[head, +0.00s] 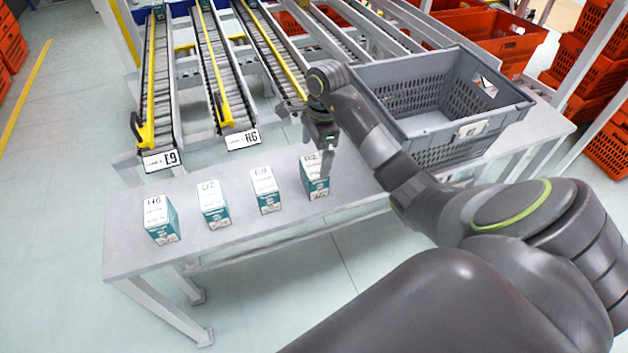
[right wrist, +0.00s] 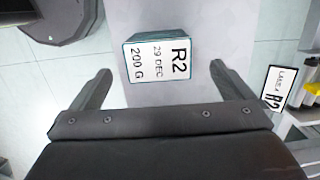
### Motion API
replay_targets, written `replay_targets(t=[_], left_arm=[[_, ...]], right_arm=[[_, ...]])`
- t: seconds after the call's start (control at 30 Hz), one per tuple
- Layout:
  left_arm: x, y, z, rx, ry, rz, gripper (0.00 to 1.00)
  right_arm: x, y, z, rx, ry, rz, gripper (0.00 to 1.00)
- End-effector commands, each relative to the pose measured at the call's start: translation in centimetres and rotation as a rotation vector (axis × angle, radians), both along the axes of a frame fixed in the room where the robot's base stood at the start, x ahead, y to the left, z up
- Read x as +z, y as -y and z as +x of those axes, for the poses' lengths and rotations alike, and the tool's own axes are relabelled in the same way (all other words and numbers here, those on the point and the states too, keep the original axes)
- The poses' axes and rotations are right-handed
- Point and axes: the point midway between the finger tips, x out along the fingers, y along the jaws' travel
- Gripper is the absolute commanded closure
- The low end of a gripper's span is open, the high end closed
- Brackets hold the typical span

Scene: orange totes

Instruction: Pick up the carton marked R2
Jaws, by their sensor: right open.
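The carton marked R2 (head: 314,177) is white on top and teal below. It stands upright on the grey table, the rightmost in a row of cartons. My right gripper (head: 321,143) is above it and partly covers its top in the head view. In the right wrist view the R2 label (right wrist: 160,60) faces the camera, a little beyond and between the fingertips. The right gripper (right wrist: 161,70) is open, with nothing between its fingers. My left gripper is not in view.
Cartons marked C9 (head: 265,190), D2 (head: 213,204) and H6 (head: 160,219) stand to the left on the table (head: 130,255). A grey crate (head: 440,143) stands at the right. Roller lanes (head: 160,80) run behind. Orange totes (head: 600,50) are stacked far right.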

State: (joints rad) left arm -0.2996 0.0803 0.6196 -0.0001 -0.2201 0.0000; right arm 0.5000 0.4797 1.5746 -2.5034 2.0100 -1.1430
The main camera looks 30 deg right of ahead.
Motion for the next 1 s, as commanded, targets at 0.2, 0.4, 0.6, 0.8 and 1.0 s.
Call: replay_targets(t=[0.2, 0.4, 0.6, 0.8, 1.0], left_arm=[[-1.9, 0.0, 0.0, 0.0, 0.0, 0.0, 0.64], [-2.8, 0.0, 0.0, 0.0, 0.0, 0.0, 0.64], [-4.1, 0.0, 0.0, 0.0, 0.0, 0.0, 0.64], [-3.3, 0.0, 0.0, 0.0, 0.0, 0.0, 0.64], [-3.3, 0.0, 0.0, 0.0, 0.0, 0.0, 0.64]], right_arm=[[-2.0, -0.2, 0.1, 0.0, 0.001, 0.0, 0.0], [-2.9, -0.3, 0.0, 0.0, 0.0, 0.0, 0.0], [-5.6, -0.6, -0.2, 0.0, -0.004, 0.003, 0.0], [-7.0, -0.8, -0.1, -0.001, -0.001, 0.0, 0.0], [-7.0, -0.8, 0.0, 0.0, 0.0, 0.0, 0.05]])
